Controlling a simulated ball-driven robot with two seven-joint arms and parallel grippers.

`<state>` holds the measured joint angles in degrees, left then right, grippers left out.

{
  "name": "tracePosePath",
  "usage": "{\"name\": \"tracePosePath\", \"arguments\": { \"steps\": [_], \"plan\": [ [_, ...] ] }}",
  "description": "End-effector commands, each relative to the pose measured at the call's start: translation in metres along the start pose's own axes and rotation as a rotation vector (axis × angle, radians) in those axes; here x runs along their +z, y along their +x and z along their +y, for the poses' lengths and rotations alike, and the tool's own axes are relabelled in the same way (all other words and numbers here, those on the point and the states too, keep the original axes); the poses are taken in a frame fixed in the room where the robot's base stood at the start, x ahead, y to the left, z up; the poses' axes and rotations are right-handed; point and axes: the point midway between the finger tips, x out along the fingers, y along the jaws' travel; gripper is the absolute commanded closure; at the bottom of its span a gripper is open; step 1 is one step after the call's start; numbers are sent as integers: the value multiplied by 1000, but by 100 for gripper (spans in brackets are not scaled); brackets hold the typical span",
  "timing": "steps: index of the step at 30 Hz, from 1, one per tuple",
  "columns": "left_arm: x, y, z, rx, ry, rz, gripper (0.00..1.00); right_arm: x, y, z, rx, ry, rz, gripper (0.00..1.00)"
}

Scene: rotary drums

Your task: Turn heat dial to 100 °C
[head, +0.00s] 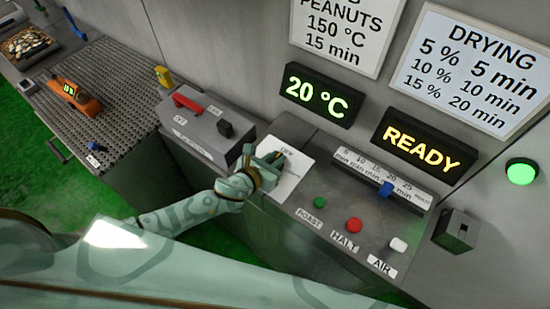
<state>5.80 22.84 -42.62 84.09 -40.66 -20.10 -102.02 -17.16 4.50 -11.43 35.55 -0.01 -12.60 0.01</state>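A black display (318,95) on the wall reads 20 °C in green. No heat dial can be made out; the area around my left gripper is partly covered by the hand. My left gripper (272,160), pale green, is over a white sheet (290,178) with small print on the counter below the display. Its fingers are too small to tell whether they are open or shut, and I cannot tell whether it touches anything. My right gripper is not in view.
Right of the hand, a panel has a minute scale with a blue slider (386,189), and ROAST (320,203), HALT (354,225) and AIR (398,244) buttons. A yellow READY display (424,143) hangs above. A grey box (205,130) with a red handle stands to the left.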

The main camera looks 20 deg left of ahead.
Motion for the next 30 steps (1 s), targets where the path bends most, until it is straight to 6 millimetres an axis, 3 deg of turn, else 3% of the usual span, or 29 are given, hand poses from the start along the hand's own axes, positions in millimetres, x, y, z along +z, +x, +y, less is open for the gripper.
{"name": "tracePosePath", "arguments": {
  "steps": [11, 20, 30],
  "plan": [
    [0, 0, 1, -42, 20, 1, 100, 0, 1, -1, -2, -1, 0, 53],
    [-2, 1, 3, -222, 98, 1, 100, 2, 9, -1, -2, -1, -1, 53],
    [-6, 3, 2, -519, 220, 1, 100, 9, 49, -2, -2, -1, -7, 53]
  ]
}}
